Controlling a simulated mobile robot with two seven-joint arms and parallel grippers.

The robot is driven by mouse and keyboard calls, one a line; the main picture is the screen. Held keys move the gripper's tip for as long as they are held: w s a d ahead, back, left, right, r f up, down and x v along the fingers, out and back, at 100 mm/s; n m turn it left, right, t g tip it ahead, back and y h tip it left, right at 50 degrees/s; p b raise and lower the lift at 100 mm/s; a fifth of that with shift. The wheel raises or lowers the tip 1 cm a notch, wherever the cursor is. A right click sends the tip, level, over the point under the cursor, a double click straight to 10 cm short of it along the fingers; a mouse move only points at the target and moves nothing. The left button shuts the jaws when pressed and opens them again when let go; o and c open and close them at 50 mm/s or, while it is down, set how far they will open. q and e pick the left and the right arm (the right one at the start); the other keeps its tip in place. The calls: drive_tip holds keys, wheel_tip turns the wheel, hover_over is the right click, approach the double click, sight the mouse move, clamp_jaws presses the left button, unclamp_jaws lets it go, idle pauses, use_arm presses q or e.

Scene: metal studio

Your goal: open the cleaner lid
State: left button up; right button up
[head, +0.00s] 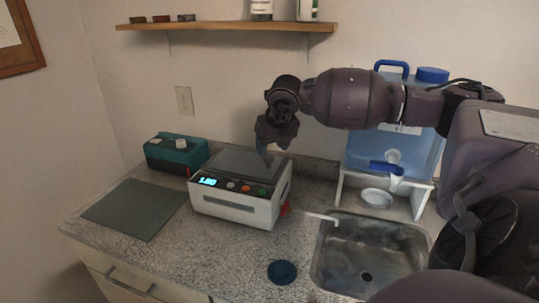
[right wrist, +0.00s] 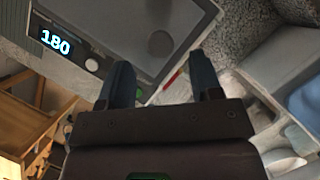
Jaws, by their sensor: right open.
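The cleaner (head: 236,204) is a white box with a grey lid (head: 238,165), a lit display and several buttons on its sloped front. It stands on the counter, and its lid looks shut. My right gripper (head: 268,152) is above the right part of the lid, pointing down. In the right wrist view my right gripper (right wrist: 163,80) has its two dark fingers apart with nothing between them. The cleaner's lid (right wrist: 125,20) and display lie beyond the fingertips. I cannot tell whether a fingertip touches the lid. My left gripper is not in view.
A sink (head: 368,258) is at the right, with a blue water container (head: 420,150) on a white stand behind it. A teal box (head: 175,152) and a grey mat (head: 134,208) are at the left. A blue round disc (head: 282,272) lies in front. A shelf (head: 225,27) hangs above.

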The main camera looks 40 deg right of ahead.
sight(269, 156)
drive_tip(key=shift+x, duration=2.15)
clamp_jaws()
